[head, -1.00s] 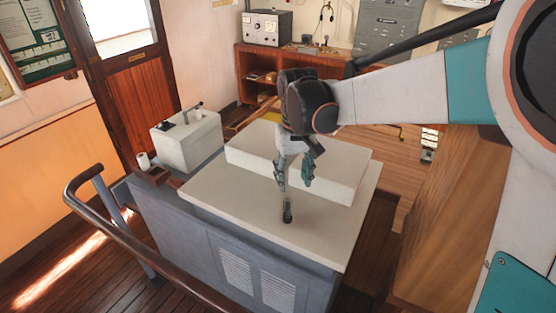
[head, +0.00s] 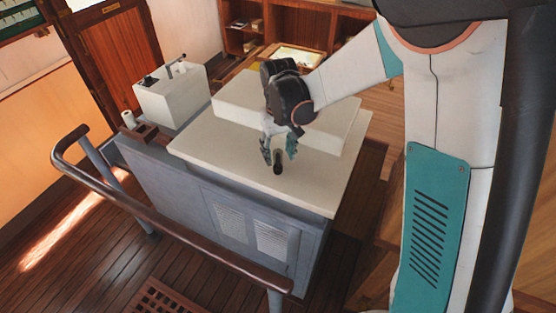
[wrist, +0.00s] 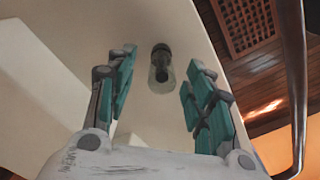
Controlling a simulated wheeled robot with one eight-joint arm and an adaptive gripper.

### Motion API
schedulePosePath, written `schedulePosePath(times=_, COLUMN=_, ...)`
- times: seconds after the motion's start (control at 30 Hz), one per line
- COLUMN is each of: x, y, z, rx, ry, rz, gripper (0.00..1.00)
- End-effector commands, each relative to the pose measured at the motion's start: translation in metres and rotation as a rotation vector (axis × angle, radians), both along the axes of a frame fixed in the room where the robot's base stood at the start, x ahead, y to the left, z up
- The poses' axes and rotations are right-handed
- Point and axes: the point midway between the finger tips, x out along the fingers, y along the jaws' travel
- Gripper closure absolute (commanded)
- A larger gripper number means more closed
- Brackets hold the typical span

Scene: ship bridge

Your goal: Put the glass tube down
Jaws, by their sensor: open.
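The glass tube (head: 278,164), small with a dark end, appears to stand on the pale top of the grey cabinet (head: 215,143), near its front edge. In the wrist view the tube (wrist: 161,70) shows its clear part nearer the camera and its dark part farther off. My gripper (head: 279,151) is at the tube, with its teal-padded fingers spread. In the wrist view my gripper (wrist: 160,72) has a finger on either side of the tube, with clear gaps on both sides.
A raised pale block (head: 235,102) lies on the cabinet top behind my gripper. A white box (head: 172,96) stands at the left. A brown handrail (head: 150,212) runs along the cabinet's front. Bare top surrounds the tube.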

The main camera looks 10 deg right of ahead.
Motion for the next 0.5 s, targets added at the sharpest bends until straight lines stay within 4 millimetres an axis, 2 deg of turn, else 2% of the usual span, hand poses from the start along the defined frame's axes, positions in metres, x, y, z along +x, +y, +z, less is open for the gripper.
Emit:
schedulePosePath(times=0.2, x=0.0, y=0.002, z=-0.026, rx=0.0, ry=0.0, rz=0.0, gripper=0.52)
schedulePosePath(times=0.5, x=0.0, y=0.002, z=-0.031, rx=0.0, ry=0.0, rz=0.0, gripper=0.52)
